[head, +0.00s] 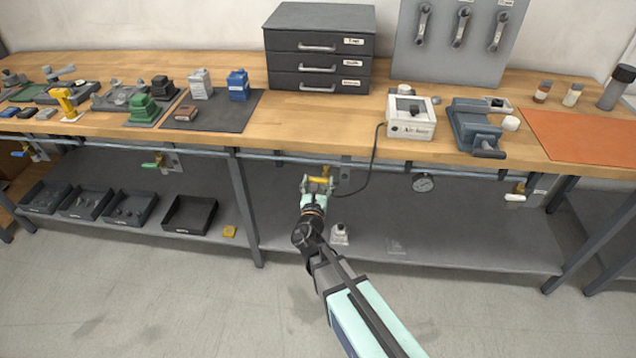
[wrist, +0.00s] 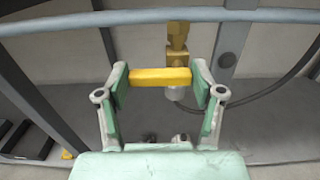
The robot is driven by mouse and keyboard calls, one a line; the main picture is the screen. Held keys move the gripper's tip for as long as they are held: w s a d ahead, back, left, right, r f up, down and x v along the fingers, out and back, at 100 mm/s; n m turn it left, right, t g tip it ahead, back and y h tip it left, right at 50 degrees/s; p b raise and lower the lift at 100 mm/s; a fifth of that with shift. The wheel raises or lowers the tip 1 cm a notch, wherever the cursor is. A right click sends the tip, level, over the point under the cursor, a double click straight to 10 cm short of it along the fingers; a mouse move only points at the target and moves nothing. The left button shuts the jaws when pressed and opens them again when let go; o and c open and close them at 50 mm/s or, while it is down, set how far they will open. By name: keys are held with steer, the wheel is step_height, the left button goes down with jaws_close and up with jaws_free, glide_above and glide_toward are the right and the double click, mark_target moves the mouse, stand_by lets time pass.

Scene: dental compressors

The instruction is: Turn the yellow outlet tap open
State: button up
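The yellow outlet tap has a long yellow handle (wrist: 160,78), lying crosswise in the wrist view, in front of a brass body (wrist: 177,42). In the head view the brass-yellow tap (head: 331,171) is under the bench's front edge, partly covered by my gripper (head: 318,183). My gripper, also in the wrist view (wrist: 160,80), is spread wide, with one finger at each end of the handle. The gaps at the handle ends look very small; I cannot tell whether the pads touch it.
A pipe (wrist: 140,17) runs above the tap, and a grey post (wrist: 232,40) stands right of it. A dark hose (head: 372,165) hangs beside the tap. A pressure gauge (head: 423,183) is to the right. A lower shelf (head: 450,235) lies below, with a small white-topped bottle (head: 340,234).

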steer(key=shift+c, duration=0.9)
steer(key=shift+f+m+b, duration=0.1)
steer(key=shift+m+b, duration=0.2)
steer(key=shift+b, duration=0.45)
steer(key=m+b, duration=0.2)
steer(key=b, duration=0.2)
steer(key=m+b, duration=0.3)
steer(key=b, duration=0.1)
steer(key=r+m+b, duration=0.1)
steer(key=m+b, duration=0.2)
steer(key=b, duration=0.1)
steer(key=shift+d, duration=0.4)
steer(key=m+b, duration=0.2)
steer(key=b, duration=0.1)
steer(key=m+b, duration=0.3)
steer(key=b, duration=0.1)
steer(key=shift+d+r, duration=0.2)
steer(key=shift+d, duration=0.2)
steer(key=m+b, duration=0.3)
steer(key=m, duration=0.1)
steer(key=shift+d+r+b, duration=0.2)
steer(key=shift+d+b, duration=0.1)
steer(key=shift+b, duration=0.1)
steer(key=shift+m, duration=0.3)
